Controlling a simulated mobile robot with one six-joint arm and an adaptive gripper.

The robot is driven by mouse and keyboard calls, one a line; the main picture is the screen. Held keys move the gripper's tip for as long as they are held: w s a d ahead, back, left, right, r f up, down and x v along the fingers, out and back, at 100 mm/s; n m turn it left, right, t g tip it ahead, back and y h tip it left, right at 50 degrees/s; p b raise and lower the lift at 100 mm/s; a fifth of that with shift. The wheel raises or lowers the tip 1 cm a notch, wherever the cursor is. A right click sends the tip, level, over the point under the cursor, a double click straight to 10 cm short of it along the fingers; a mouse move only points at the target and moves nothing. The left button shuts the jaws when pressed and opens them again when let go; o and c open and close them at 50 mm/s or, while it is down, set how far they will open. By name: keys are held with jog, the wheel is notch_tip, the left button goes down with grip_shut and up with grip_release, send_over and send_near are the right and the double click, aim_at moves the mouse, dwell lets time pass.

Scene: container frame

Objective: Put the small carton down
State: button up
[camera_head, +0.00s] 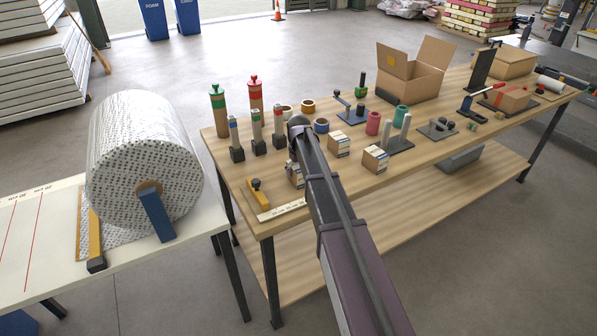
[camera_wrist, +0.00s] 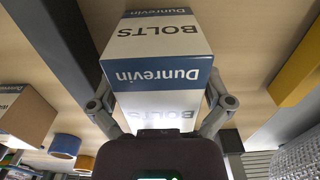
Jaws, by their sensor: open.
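The small carton (camera_wrist: 158,75) is white and blue with "BOLTS" and "Dunrevin" printed on it, upside down in the wrist view. It stands between the two fingers of my gripper (camera_wrist: 161,92), which is open around it. Whether either finger still touches its sides is hard to tell. In the head view the carton (camera_head: 295,179) shows only partly, behind my arm, at the near left part of the wooden workbench (camera_head: 233,166). It appears to rest on the bench top, but its base is hidden.
Two similar cartons (camera_head: 337,145) (camera_head: 375,159) stand to the right. A yellow tool (camera_head: 259,194) lies at the left, by a light strip (camera_head: 281,211). Bottles, tape rolls and stands fill the bench behind.

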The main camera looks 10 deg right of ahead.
jog(key=shift+r, duration=0.15)
notch_tip(320, 180, up, 12)
jog(key=p, duration=1.2)
dwell(0.8)
jog(key=s+m, duration=0.3)
jog(key=s, duration=2.6)
jog(key=shift+m, duration=0.3)
